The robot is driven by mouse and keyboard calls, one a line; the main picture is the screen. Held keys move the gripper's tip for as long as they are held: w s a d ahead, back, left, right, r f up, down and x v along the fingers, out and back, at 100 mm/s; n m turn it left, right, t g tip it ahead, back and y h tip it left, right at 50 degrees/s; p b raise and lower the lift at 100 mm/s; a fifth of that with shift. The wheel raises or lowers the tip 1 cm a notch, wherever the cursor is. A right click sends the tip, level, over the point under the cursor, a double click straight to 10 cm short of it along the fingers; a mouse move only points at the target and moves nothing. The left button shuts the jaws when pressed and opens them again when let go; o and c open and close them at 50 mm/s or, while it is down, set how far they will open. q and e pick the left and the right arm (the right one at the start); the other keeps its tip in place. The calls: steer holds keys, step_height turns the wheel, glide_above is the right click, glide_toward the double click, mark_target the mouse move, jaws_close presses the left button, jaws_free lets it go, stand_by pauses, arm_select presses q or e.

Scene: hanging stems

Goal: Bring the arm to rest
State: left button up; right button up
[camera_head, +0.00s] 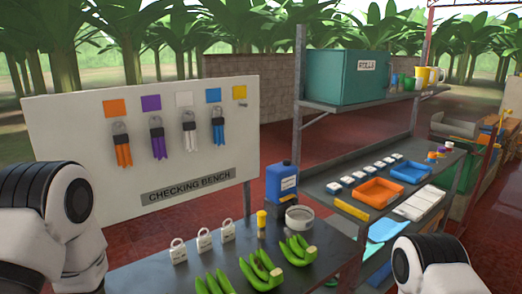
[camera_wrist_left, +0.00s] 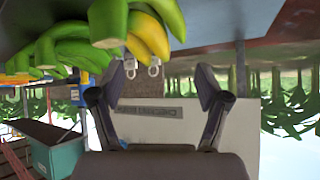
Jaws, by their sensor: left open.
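My left arm (camera_head: 55,225) comes in at the left of the head view, but its gripper lies outside that view. In the left wrist view, which is upside down, my left gripper (camera_wrist_left: 160,85) is open with nothing between its fingers. Green bananas (camera_wrist_left: 70,45) and a yellowish banana (camera_wrist_left: 148,35) show beyond the fingers, near the top of that view. In the head view, bunches of green bananas (camera_head: 298,250) lie on the dark bench (camera_head: 330,250). A part of my right arm (camera_head: 435,268) shows at the lower right; its gripper is out of view.
A white board (camera_head: 90,180) labelled CHECKING BENCH stands behind the bench.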

arm_select(q)
steer(key=s+d+f+g+h, duration=0.15)
steer(key=s+f+g, duration=0.5)
steer(key=s, duration=0.75)
steer(key=s+d+f+g+h, duration=0.1)
steer(key=s+d+f+g, duration=0.15)
steer(key=s+f, duration=0.9)
step_height(320, 180, down, 8)
steer(key=s+b, duration=0.2)
steer(key=b, duration=0.8)
steer(key=shift+a+r+g+y, duration=0.2)
steer(key=shift+a+g+y, duration=0.15)
steer(key=shift+a, duration=0.1)
